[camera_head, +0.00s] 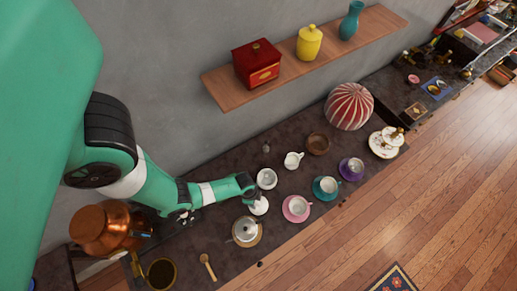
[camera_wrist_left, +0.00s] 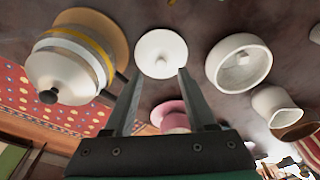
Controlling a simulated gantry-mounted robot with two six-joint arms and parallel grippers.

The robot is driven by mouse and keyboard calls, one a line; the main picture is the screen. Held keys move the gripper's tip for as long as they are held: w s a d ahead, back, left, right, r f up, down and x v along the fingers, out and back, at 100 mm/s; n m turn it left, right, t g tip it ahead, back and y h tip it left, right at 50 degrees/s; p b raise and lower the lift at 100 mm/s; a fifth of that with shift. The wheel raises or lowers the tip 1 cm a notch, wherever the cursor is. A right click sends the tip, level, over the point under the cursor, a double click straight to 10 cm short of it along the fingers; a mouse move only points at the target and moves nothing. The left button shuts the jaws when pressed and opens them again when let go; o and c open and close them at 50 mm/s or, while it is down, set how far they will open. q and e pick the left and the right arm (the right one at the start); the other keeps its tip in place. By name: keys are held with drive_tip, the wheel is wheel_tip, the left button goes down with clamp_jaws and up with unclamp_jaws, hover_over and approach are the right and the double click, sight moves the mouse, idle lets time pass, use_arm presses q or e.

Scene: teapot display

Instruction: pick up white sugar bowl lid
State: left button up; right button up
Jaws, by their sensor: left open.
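The white sugar bowl lid (camera_head: 259,207) lies on the dark counter, close below my left gripper (camera_head: 252,194). In the left wrist view the lid (camera_wrist_left: 161,47) is a round white disc with a small knob, just beyond the tips of my left gripper (camera_wrist_left: 159,74). The fingers are apart with nothing between them, and the lid appears untouched. The white sugar bowl (camera_head: 267,179) stands uncovered beside the lid; it also shows in the left wrist view (camera_wrist_left: 238,63). My right gripper is not in view.
A teapot (camera_head: 245,230) on a round wooden trivet, a pink cup (camera_head: 297,206) and a white creamer (camera_head: 293,160) stand near the lid. A teal cup (camera_head: 327,186) is farther right. A copper kettle (camera_head: 103,230) stands left. A wall shelf (camera_head: 365,42) holds canisters.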

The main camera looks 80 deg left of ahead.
sight(258, 204)
use_arm(q)
drive_tip(key=shift+w+f, duration=0.1)
drive_tip(key=shift+f, duration=0.25)
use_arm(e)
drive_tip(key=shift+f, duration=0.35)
use_arm(q)
drive_tip(key=f+b, duration=0.2)
drive_tip(key=w+f+b, duration=0.1)
drive_tip(key=f+b, duration=0.2)
drive_tip(key=shift+d+f, duration=0.1)
drive_tip(key=shift+d, duration=0.05)
drive_tip(key=shift+w, duration=0.1)
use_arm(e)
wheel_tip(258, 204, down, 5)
use_arm(q)
drive_tip(key=shift+c, duration=0.3)
clamp_jaws()
